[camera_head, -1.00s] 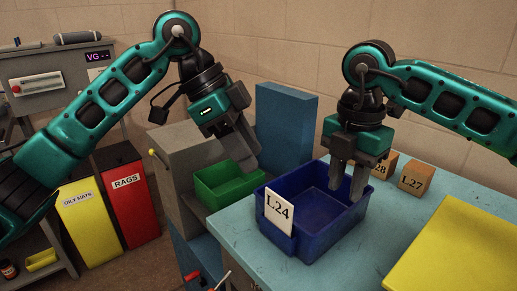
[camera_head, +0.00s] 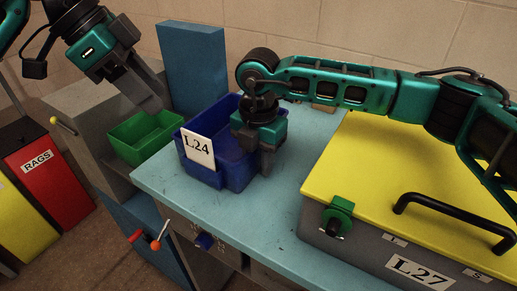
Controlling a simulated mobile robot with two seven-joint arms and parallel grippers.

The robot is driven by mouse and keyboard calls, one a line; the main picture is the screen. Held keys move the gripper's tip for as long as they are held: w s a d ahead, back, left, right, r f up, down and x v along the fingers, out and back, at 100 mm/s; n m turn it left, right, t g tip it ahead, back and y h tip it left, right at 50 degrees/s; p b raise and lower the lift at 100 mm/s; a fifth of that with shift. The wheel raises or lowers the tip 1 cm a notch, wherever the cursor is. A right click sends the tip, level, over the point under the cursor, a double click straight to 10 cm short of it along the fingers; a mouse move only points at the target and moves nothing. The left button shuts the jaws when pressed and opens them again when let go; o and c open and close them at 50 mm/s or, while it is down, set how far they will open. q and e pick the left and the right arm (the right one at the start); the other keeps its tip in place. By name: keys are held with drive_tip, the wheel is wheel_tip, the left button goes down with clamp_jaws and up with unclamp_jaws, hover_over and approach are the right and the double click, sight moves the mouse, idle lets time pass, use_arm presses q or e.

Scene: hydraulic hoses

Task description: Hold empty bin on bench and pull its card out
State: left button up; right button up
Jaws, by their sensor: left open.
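The blue bin (camera_head: 225,178) stands on the light blue bench (camera_head: 270,215) near its left edge. The part of its inside that shows is empty. The white card marked L24 (camera_head: 199,150) is on the bin's front wall, tilted a little. My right gripper (camera_head: 262,163) points down at the bin's right side and hides part of that wall. Whether its fingers are closed on the wall cannot be seen. My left gripper (camera_head: 148,95) is open and empty above the green bin (camera_head: 142,140), left of the blue bin and apart from the card.
A large case with a yellow lid (camera_head: 410,165), black handle and L27 label fills the bench's right side. A tall blue panel (camera_head: 193,65) stands behind the bins. Levers (camera_head: 158,240) stick out below the bench edge. A red RAGS container (camera_head: 48,185) stands at the left.

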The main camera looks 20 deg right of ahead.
drive_tip(key=shift+c, duration=0.3)
clamp_jaws()
idle(0.4)
